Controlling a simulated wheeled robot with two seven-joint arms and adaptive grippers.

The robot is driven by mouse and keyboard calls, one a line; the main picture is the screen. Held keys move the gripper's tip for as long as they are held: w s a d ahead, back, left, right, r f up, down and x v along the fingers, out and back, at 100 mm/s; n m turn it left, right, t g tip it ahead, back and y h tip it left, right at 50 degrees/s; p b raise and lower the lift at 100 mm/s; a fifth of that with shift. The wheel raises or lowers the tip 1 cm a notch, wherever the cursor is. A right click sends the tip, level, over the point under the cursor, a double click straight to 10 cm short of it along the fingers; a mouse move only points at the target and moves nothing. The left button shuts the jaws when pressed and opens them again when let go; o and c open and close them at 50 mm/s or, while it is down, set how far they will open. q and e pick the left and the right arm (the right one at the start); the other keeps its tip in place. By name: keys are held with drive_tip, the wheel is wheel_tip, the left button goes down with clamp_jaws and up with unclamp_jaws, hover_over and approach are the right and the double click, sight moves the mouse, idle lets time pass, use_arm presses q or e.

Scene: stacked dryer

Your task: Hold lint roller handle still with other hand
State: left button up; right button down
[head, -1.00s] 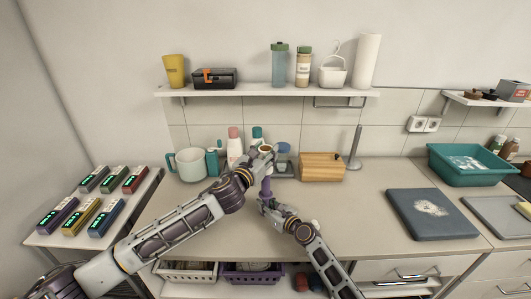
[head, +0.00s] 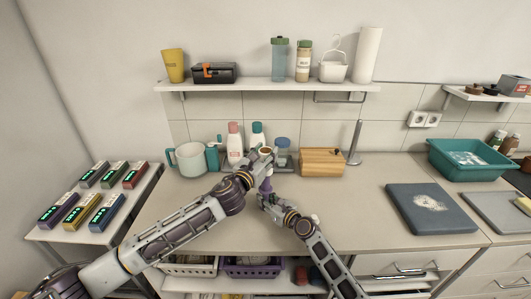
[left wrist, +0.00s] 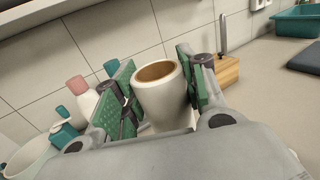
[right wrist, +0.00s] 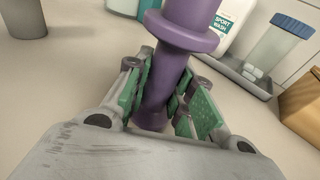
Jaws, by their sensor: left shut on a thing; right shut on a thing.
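The lint roller stands upright over the counter, with a purple handle (right wrist: 190,35) below and a white roll (left wrist: 163,100) with a brown cardboard core on top. My left gripper (head: 262,155) is shut on the roll; in the left wrist view its green pads (left wrist: 158,92) stand on both sides of it. My right gripper (head: 266,195) is shut on the handle from the front, below the left one. In the right wrist view its green pads (right wrist: 163,98) flank the lower handle, under a wide collar. The handle is mostly hidden in the head view.
Behind stand a white mug-like jug (head: 190,160), detergent bottles (head: 235,140), a clear jar with a blue lid (right wrist: 280,42) on a grey tray, and a wooden box (head: 322,162). A wall shelf (head: 270,86) hangs above.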

use_arm(q)
drive_tip(key=shift+f, duration=0.5)
drive_tip(key=shift+f, duration=0.2)
drive_tip(key=shift+f, duration=1.8)
drive_tip(key=shift+f, duration=0.45)
drive_tip(key=shift+f, duration=0.65)
drive_tip(key=o, duration=1.1)
drive_tip(key=shift+s, duration=0.1)
